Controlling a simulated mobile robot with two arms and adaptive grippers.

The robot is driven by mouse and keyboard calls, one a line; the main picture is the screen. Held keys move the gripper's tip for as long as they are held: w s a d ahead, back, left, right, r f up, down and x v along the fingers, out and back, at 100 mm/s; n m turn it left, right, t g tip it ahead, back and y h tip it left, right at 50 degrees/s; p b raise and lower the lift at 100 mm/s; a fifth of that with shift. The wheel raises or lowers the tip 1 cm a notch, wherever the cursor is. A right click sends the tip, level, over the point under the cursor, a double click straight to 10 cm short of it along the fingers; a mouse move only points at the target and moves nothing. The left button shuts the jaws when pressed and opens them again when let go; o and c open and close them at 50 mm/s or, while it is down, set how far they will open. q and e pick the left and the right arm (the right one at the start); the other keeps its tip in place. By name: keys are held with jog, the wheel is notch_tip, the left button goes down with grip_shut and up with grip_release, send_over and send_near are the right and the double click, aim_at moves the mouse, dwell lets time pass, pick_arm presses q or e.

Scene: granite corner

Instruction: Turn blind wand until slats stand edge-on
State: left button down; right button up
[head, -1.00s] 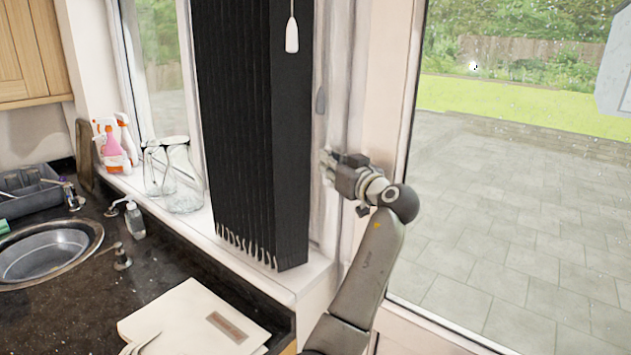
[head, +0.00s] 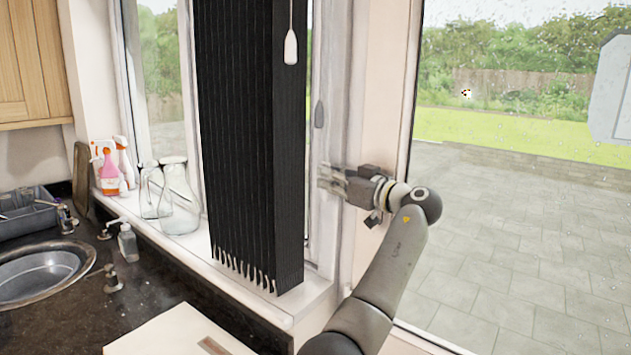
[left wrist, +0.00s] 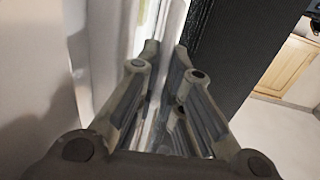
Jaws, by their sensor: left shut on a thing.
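The blind (head: 245,150) hangs in the head view as dark vertical slats packed close together, with pale lower ends above the sill. My left gripper (head: 325,178) is to the right of the slats, beside the white window frame, apart from the blind's dark side. In the left wrist view my left gripper (left wrist: 166,48) has its fingers close together on a thin pale upright piece, apparently the blind wand (left wrist: 157,92). The dark blind is just right of the fingers there. The wand is hard to tell from the pale frame behind it. My right gripper is not in view.
A white pull (head: 291,48) hangs on a cord before the blind. Glass jugs (head: 178,205) and spray bottles (head: 108,172) stand on the sill (head: 305,300). A sink (head: 45,270) and a pale board or book (head: 165,335) are on the dark counter.

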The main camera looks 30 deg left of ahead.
pick_arm(q)
jog(key=shift+f, duration=0.25)
jog(key=c, duration=1.7)
grip_release()
jog(key=shift+o, duration=0.7)
jog(key=shift+r, duration=0.15)
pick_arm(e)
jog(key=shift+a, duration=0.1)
pick_arm(q)
jog(key=s+d, duration=0.2)
jog(key=d, duration=0.9)
jog(key=shift+s+d, duration=0.25)
jog(key=shift+s, duration=0.05)
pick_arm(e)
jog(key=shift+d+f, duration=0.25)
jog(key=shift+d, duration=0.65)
